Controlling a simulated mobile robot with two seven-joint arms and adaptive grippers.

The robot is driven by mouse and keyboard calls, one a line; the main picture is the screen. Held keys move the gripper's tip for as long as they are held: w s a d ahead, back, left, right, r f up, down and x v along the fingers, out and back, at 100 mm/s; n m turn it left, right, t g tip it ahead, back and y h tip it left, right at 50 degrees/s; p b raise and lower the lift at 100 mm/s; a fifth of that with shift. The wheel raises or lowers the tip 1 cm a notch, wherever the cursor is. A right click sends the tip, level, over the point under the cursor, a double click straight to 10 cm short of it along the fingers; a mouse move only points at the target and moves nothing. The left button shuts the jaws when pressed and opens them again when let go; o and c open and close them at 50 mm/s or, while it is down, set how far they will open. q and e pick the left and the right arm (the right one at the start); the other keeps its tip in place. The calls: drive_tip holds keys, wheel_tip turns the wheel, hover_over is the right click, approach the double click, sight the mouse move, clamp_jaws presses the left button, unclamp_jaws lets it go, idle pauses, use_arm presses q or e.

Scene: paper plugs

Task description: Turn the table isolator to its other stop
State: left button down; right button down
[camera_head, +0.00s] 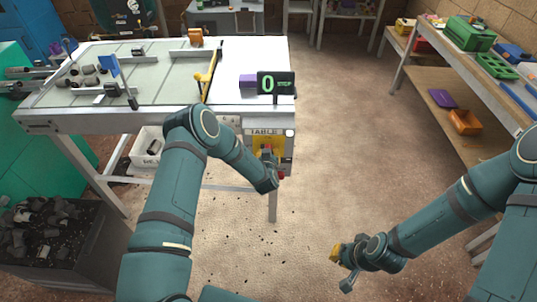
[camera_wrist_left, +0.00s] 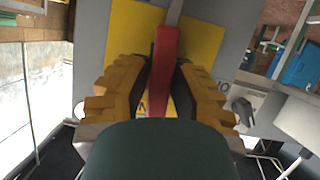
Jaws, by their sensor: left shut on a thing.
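The table isolator is on the panel marked TABLE (camera_head: 264,132) at the table's front right corner. Its yellow plate (camera_head: 257,143) is partly hidden by my left arm. The red isolator handle (camera_wrist_left: 164,55) shows in the left wrist view against the yellow plate (camera_wrist_left: 205,38), running up and down the picture. My left gripper (camera_head: 267,157) is at the panel. In the wrist view its yellow fingers (camera_wrist_left: 160,92) are shut around the handle, one on each side. My right gripper (camera_head: 338,258) hangs low over the floor, away from the panel; its finger opening is unclear.
A display (camera_head: 276,84) reading 0 stands on the table's corner above the panel. A red button (camera_head: 281,174) is close beside my left gripper. A grey bin of scraps (camera_head: 50,235) stands at left, shelves (camera_head: 470,110) at right. The floor (camera_head: 340,150) between is clear.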

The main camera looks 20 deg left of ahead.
use_arm(q)
drive_tip(key=shift+w+r+m+y, duration=0.1)
drive_tip(key=shift+m+y, duration=0.2)
drive_tip(key=shift+m, duration=0.1)
idle(0.3)
drive_tip(key=c, duration=0.9)
unclamp_jaws()
drive_tip(key=shift+s, duration=0.2)
drive_tip(key=v, duration=1.1)
drive_tip(key=shift+s+r, duration=0.2)
drive_tip(key=shift+s, duration=0.1)
drive_tip(key=shift+d, duration=0.15)
